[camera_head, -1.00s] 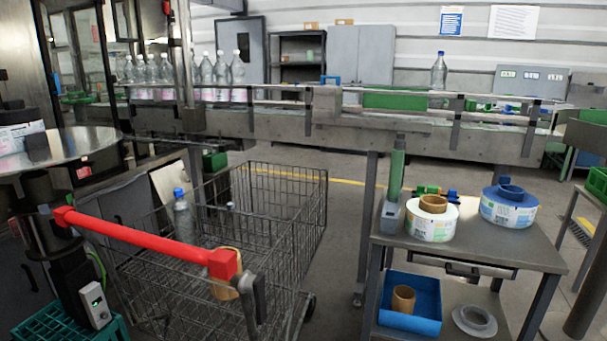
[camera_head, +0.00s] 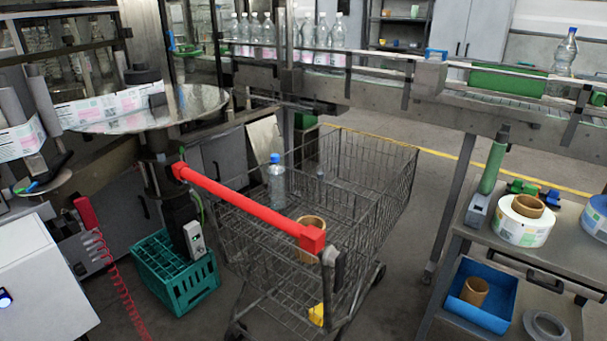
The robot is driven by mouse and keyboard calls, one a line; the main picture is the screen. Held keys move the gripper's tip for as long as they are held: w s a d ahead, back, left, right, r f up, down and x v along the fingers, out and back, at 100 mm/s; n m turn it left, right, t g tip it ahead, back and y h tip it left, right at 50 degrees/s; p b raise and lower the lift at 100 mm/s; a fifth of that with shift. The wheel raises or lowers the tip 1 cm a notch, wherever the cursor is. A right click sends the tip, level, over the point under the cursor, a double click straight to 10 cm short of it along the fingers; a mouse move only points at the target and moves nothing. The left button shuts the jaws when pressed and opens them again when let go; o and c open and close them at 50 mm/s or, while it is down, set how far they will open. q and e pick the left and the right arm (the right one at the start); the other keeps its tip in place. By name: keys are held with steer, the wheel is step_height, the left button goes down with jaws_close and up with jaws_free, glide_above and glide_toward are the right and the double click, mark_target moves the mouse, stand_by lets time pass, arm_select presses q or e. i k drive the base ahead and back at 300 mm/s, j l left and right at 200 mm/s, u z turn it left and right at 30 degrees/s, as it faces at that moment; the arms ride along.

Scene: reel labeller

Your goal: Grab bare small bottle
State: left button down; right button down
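A clear bottle with a blue cap (camera_head: 276,186) stands upright in the shopping cart (camera_head: 380,195), behind its red handle. I see no clear label on it. A second clear bottle with a blue cap (camera_head: 565,54) stands alone on the conveyor at the upper right, also with no label that I can make out. Several clear bottles with pale caps (camera_head: 337,42) stand in a row on the conveyor, with pinkish bands low down. Neither of my grippers is in view.
A cardboard core (camera_head: 311,238) and a yellow item (camera_head: 317,314) are in the cart. A green crate (camera_head: 178,275) stands on the floor left of it. The round steel table (camera_head: 190,103) is at the left. A side table at the right holds label reels (camera_head: 522,222).

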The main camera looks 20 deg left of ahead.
mark_target(276, 186)
steer(key=i+l+u, duration=0.35)
steer(key=i+l, duration=0.6)
steer(key=l, duration=0.1)
